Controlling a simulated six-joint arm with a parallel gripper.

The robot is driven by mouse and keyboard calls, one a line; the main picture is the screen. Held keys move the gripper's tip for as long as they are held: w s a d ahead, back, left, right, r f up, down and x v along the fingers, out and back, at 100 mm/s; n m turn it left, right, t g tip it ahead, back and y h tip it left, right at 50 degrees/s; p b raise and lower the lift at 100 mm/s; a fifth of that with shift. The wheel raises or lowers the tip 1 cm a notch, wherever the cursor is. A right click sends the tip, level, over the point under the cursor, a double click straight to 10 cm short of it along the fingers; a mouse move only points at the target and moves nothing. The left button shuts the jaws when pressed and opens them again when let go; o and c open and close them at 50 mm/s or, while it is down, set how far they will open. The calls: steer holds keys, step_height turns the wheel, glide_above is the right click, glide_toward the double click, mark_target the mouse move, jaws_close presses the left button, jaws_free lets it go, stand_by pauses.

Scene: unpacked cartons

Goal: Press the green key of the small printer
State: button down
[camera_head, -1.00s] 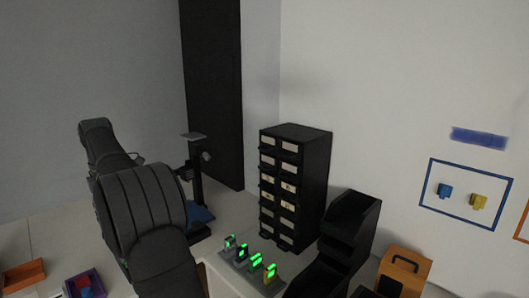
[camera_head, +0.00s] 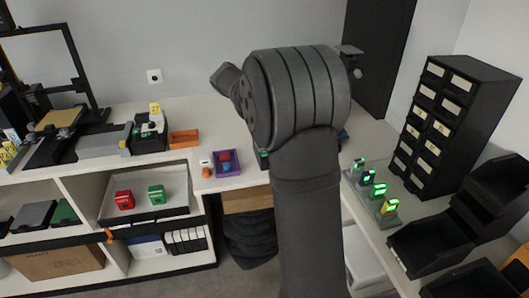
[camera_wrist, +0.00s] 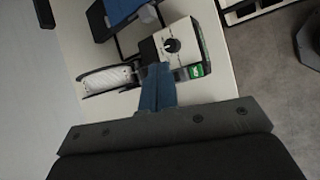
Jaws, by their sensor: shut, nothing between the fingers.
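In the wrist view, the small printer (camera_wrist: 180,45) looks like a white-topped box with a black dial, dark sides and a white roll (camera_wrist: 106,79) to its left. The green key (camera_wrist: 196,71) is on its near face, at the right. My gripper (camera_wrist: 158,68) has its blue fingers together and empty. Their tips appear close to the printer's near side, left of the green key; I cannot tell whether they touch it. In the head view my arm hides the gripper and most or all of the printer.
In the head view, a purple tray (camera_head: 228,170) with red and blue pieces and an orange bin (camera_head: 184,139) are left of my arm. Several green-lit devices (camera_head: 372,191), a black drawer cabinet (camera_head: 440,130) and black bins (camera_head: 430,243) stand right.

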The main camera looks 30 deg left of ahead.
steer(key=shift+s+a+f+n+t+y, duration=0.35)
steer(key=shift+s+a+t, duration=0.2)
steer(key=shift+t, duration=0.25)
steer(key=shift+f, duration=0.1)
steer(key=shift+f, duration=4.35)
steer(key=shift+f, duration=0.2)
steer(key=shift+d+f, duration=0.1)
steer(key=shift+f, duration=0.15)
